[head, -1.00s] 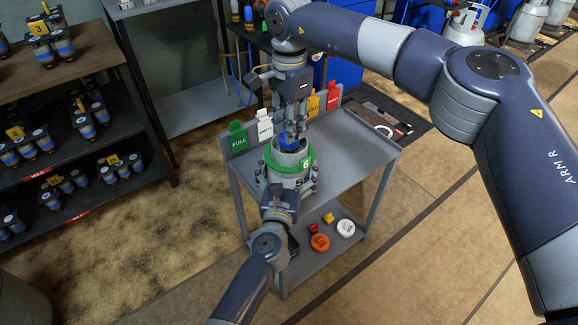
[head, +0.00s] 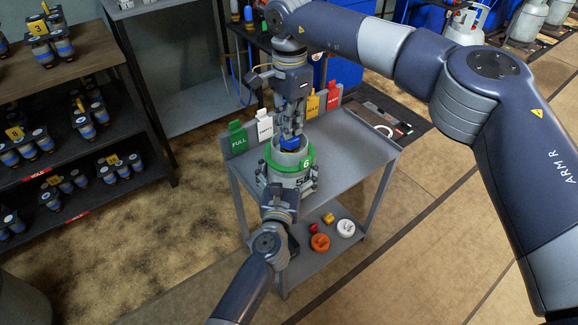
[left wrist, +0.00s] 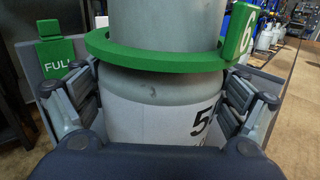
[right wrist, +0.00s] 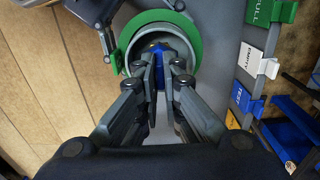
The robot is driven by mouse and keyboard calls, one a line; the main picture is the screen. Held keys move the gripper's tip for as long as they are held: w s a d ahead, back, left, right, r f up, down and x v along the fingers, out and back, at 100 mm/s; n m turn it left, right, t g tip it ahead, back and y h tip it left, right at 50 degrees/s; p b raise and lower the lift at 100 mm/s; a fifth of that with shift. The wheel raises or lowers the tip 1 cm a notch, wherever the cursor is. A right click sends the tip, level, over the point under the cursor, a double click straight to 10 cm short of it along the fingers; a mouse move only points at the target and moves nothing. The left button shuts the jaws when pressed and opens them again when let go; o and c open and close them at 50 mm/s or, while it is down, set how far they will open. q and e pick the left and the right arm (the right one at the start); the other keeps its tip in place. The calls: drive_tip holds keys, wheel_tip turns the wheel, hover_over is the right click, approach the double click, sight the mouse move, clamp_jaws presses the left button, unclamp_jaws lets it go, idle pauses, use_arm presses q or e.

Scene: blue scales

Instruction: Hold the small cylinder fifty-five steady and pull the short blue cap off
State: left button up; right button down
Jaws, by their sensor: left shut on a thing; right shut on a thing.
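The small cylinder (head: 293,180) stands upright on the grey cart, with a green ring numbered 6 and part of "55" showing on its pale body. My left gripper (head: 288,192) is shut around its body; in the left wrist view its fingers press both sides of the cylinder (left wrist: 150,112) below the ring. The blue cap (head: 290,143) sits within the open collar at the top. My right gripper (head: 291,134) points down and is shut on the cap, which also shows between the fingers in the right wrist view (right wrist: 158,47). The fingers hide the cap's lower edge and valve.
Green FULL (head: 238,138), white, yellow and red tags stand along the cart's back edge. The cart top (head: 350,150) is bare to the right. Orange (head: 320,242) and white (head: 345,228) discs lie on its lower shelf. Shelves of blue-banded cylinders stand left.

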use_arm(q)
drive_tip(key=shift+f, duration=0.1)
use_arm(e)
drive_tip(key=shift+r, duration=0.55)
drive_tip(key=shift+r, duration=1.05)
drive_tip(key=shift+r, duration=0.1)
use_arm(q)
drive_tip(key=o, duration=1.4)
drive_tip(key=shift+c, duration=0.2)
use_arm(e)
wheel_tip(320, 180, up, 6)
drive_tip(key=shift+f, duration=0.1)
use_arm(q)
drive_tip(key=shift+s, duration=0.15)
